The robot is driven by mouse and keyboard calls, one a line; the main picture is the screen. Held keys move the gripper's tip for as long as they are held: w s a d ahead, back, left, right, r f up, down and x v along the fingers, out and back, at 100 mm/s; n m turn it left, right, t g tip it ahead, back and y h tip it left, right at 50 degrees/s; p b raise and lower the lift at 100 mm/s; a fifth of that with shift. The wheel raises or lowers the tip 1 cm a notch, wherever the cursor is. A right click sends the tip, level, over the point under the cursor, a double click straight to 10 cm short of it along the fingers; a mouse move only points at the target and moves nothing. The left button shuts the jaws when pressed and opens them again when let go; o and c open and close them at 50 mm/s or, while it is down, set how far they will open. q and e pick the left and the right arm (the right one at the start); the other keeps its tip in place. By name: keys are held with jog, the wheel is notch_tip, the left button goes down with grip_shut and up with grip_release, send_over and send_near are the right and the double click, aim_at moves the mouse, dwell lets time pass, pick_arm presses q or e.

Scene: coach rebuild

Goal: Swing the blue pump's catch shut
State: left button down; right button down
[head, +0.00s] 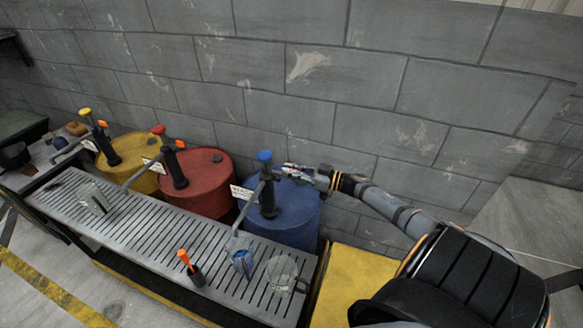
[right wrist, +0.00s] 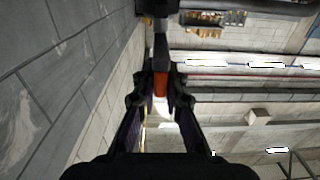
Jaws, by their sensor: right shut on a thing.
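The blue pump (head: 268,196) stands on the blue drum (head: 297,215), with a blue knob (head: 264,156) on top and a spout reaching over the slotted rack (head: 150,232). My right gripper (head: 310,174) reaches in from the right beside the pump's upper part. In the right wrist view its fingers (right wrist: 160,82) are shut on an orange piece (right wrist: 160,88), which looks like the pump's catch. The catch is hidden by the gripper in the head view, and I cannot tell its exact angle. My left gripper is not in view.
A red drum (head: 207,180) and a yellow drum (head: 128,158) with similar pumps stand to the left. On the rack are a clear jug (head: 282,272), a blue vessel (head: 242,262), another glass jug (head: 94,198) and an orange-and-black tool (head: 191,268). A block wall (head: 330,85) stands close behind.

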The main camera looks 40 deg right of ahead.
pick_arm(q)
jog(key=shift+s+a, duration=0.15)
pick_arm(e)
jog(key=c, duration=1.5)
grip_release()
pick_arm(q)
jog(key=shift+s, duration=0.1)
pick_arm(e)
jog(key=shift+o, duration=0.5)
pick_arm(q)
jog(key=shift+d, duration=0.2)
pick_arm(e)
jog(key=shift+s+d, duration=0.1)
jog(key=v, duration=0.7)
jog(key=shift+s+d, duration=0.1)
